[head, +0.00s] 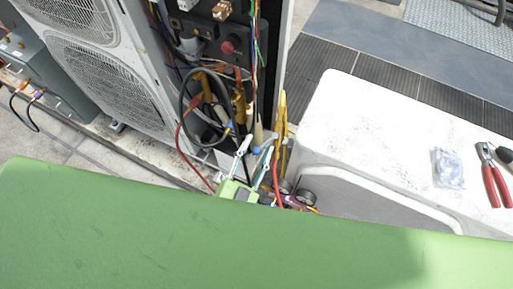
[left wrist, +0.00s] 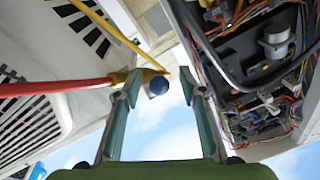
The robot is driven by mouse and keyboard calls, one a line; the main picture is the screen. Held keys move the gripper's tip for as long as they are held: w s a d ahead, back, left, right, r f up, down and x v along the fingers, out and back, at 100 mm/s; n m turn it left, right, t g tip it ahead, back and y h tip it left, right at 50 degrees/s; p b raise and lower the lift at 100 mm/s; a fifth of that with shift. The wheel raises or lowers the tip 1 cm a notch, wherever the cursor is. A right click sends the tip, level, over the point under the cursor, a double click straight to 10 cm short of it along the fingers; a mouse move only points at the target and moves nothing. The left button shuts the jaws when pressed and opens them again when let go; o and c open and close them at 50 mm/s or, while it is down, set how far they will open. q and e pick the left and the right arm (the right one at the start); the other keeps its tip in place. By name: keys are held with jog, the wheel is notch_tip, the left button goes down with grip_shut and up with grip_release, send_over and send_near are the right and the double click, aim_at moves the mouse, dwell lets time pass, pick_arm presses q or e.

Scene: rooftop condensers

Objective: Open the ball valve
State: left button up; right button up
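My left gripper (head: 259,146) is in front of the open condenser cabinet in the head view, pointing up among hoses. In the left wrist view the left gripper (left wrist: 160,84) has its two teal fingers apart. A round dark blue end (left wrist: 157,86), seemingly part of the ball valve, shows between the fingertips, nearer the left finger. In the head view a small blue part (head: 256,150) shows between the fingers. The valve body is hard to make out behind hoses and fingers. I cannot tell whether a finger touches it. My right gripper is not in view.
A yellow hose (left wrist: 110,25) and a red hose (left wrist: 55,87) pass close to the left finger. The open cabinet (head: 215,45) holds loose wires. A white-topped unit (head: 375,140) at right carries red-handled pliers (head: 491,178) and a plastic bag (head: 447,168).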

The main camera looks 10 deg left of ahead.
pick_arm(q)
jog(key=v, duration=1.2)
jog(key=shift+c, duration=0.5)
